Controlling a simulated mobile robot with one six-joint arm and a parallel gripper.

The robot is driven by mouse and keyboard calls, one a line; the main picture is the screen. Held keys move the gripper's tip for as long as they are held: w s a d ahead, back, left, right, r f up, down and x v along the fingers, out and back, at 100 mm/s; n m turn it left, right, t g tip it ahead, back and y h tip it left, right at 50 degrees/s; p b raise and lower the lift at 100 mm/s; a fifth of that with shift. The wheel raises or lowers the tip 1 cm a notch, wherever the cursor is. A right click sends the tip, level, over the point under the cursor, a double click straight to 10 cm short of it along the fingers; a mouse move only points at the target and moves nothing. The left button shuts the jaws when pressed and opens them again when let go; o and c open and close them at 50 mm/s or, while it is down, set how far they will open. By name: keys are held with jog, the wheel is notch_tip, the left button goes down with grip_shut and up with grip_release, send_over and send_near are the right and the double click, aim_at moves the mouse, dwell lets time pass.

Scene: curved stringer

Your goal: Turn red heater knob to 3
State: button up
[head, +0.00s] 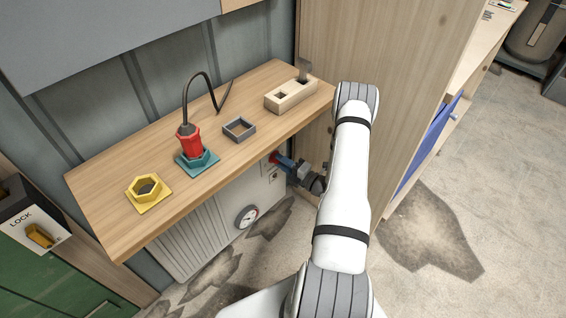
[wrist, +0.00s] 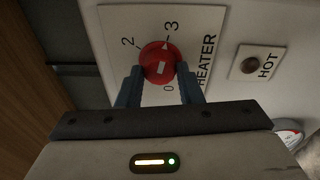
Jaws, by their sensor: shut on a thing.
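The red heater knob (wrist: 155,52) sits on a white plate (wrist: 118,22) marked 0, 2, 3 and HEATER in the wrist view. A small white pointer near the knob's edge faces toward the 3 and its tick; exact alignment is hard to tell. A white rectangle shows on the knob's face. My gripper (wrist: 158,69) is shut on the knob, with one blue finger on each side. In the head view the knob (head: 274,157) is a small red spot under the shelf, mostly hidden by my gripper (head: 281,160).
A HOT plate (wrist: 258,63) with a dark round lamp is beside the heater plate. A gauge (head: 246,216) is below on the white heater (head: 190,240). The wooden shelf (head: 110,200) overhangs, holding a red plug in a teal socket. A wooden cabinet side stands close right.

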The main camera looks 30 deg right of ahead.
dwell(0.3)
jog(key=o, duration=1)
jog(key=shift+c, duration=0.2)
jog(key=p+v, duration=0.1)
jog(key=v, duration=0.6)
jog(key=shift+s+d, duration=0.15)
jog(key=shift+s, duration=0.2)
jog(key=shift+f, duration=0.1)
